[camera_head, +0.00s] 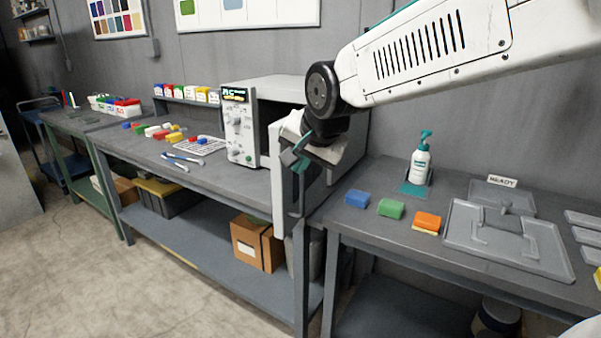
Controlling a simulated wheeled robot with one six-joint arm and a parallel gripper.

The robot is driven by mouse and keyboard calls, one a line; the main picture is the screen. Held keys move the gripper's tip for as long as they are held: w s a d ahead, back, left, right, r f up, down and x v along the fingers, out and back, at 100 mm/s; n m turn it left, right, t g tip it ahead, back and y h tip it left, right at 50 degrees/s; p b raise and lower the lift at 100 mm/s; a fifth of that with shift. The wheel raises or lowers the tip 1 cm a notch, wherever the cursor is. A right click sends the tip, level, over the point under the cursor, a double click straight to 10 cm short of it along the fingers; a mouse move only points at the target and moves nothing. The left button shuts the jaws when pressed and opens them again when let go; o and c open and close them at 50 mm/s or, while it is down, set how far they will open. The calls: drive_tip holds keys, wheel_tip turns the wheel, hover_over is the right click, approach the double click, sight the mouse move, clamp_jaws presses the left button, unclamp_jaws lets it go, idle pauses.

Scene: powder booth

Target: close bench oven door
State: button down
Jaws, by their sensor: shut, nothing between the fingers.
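The bench oven (283,88) stands on the long workbench against the wall, with its control panel and lit display on its left side. Its door (278,185) stands open and swung out toward me; I see it as a narrow pale upright panel. My gripper (296,160) is shut and empty, in front of the oven's right part and beside the upper part of the door. I cannot tell whether it touches the door. My gripper and wrist hide part of the oven opening and the door's far side.
A cardboard box (256,243) sits on the lower shelf. The floor in front is clear.

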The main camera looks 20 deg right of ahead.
approach(286, 191)
drive_tip(key=x, duration=0.4)
drive_tip(key=shift+f, duration=0.4)
drive_tip(key=shift+w, duration=0.1)
drive_tip(key=shift+w+a, duration=0.1)
drive_tip(key=shift+w, duration=0.05)
